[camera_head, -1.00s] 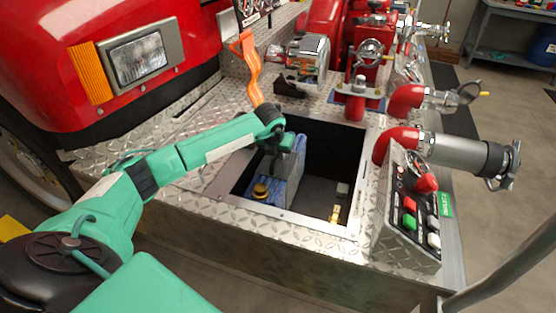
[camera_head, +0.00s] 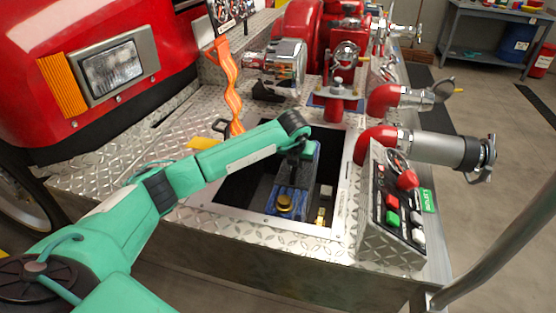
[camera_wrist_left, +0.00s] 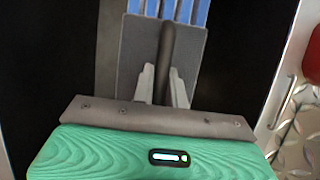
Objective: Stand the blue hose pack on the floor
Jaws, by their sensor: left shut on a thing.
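The blue hose pack (camera_head: 291,200), with a brass coupling on its near end, is in the dark recess of the metal bumper deck. My left gripper (camera_head: 300,160) reaches into the recess from above, at the pack's top. In the left wrist view the gripper's two fingers (camera_wrist_left: 160,88) are shut on the dark handle bar of the pack, with the blue hose folds (camera_wrist_left: 180,10) beyond. Whether the pack touches the recess floor is hidden. My right gripper is not in view.
The recess has a metal rim (camera_head: 270,217). A control panel (camera_head: 398,205) with coloured buttons stands right of it, beside red pipe fittings (camera_head: 380,137). An orange strap (camera_head: 229,85) lies behind. Open grey floor (camera_head: 480,240) is at the right.

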